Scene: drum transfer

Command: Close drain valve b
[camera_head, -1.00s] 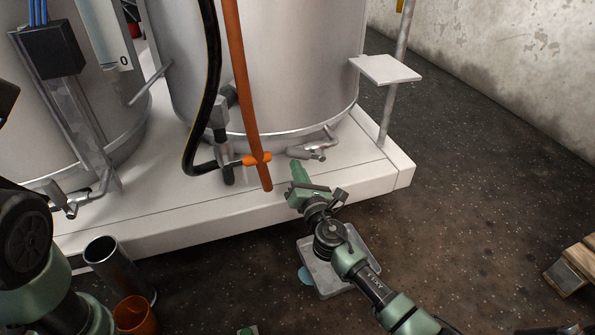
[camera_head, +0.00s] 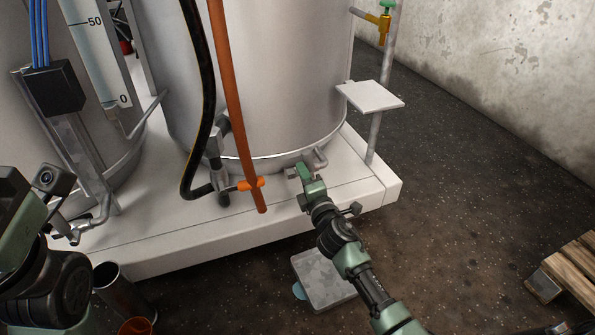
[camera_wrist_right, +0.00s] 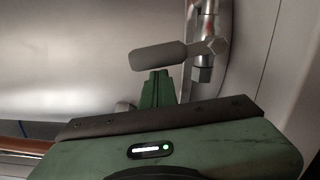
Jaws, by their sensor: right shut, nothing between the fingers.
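A drain valve with a pipe stub (camera_head: 320,158) sits low on the front of the right-hand tank, mostly hidden behind my gripper in the head view. In the right wrist view its grey lever handle (camera_wrist_right: 158,56) lies roughly level, joined to the metal valve body (camera_wrist_right: 204,50) at its right. My right gripper (camera_head: 304,170) is shut and empty at this valve. In the right wrist view its green fingers (camera_wrist_right: 159,80) point up just below the lever; I cannot tell whether they touch. No letter shows on the valve. My left arm shows at the left, its fingers out of view.
A black hose (camera_head: 207,110) and an orange pipe (camera_head: 233,110) run down left of my right gripper. Another valve (camera_head: 70,230) is at the left tank's foot. A grey box (camera_head: 322,278) lies on the floor below my right arm. A pallet (camera_head: 570,275) is far right.

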